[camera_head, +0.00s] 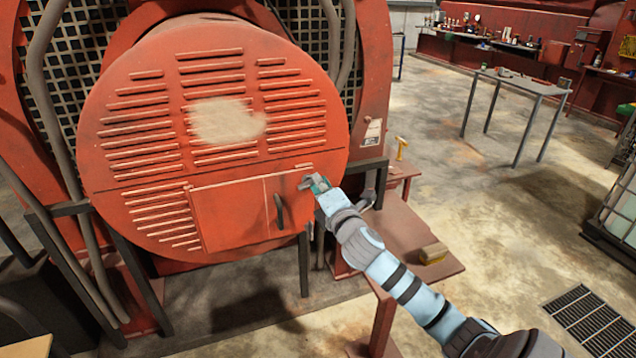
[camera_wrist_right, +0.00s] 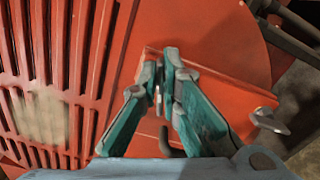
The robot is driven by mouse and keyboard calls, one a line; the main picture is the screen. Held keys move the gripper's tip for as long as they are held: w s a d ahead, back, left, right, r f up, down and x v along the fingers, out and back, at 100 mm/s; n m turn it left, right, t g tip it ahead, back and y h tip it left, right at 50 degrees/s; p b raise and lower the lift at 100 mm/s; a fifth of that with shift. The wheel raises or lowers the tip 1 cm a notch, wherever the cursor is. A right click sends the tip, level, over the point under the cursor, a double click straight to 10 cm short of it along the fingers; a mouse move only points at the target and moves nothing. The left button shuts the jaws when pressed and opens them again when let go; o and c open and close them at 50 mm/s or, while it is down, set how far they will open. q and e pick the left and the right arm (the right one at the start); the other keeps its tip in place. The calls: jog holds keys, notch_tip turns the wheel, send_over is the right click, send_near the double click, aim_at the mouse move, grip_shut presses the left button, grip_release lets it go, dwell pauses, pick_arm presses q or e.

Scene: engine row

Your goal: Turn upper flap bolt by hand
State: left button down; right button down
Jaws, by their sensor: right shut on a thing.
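The red flap (camera_head: 235,215) is a panel low on the round, louvred red engine cover, with a dark curved handle (camera_head: 279,211) near its right side. It looks closed in the head view. My right gripper (camera_head: 308,184) is at the flap's upper right corner. In the right wrist view the teal fingers of the right gripper (camera_wrist_right: 162,82) are shut on the small upper flap bolt, which they mostly hide. The flap (camera_wrist_right: 215,88) runs to the right behind them. A grey metal piece (camera_wrist_right: 270,122) sits at the flap's edge there. My left gripper is not in view.
A metal table (camera_head: 515,82) is farther back. A floor grate (camera_head: 590,318) lies at lower right. The floor between is open.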

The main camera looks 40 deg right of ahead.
jog(key=shift+w+a+f+m+b, duration=0.1)
jog(key=shift+a+f+m+b, duration=0.45)
jog(key=shift+m, duration=3.1)
jog(key=shift+w+f+m+b, duration=0.1)
jog(key=shift+f+m+b, duration=0.5)
jog(key=shift+m, duration=3.1)
jog(key=shift+a+f+m+b, duration=0.25)
jog(key=shift+m+b, duration=0.65)
jog(key=shift+m, duration=2.75)
jog(key=shift+a, duration=0.1)
jog(key=shift+r, duration=0.1)
jog(key=c, duration=1.8)
grip_release()
jog(key=v, duration=1.2)
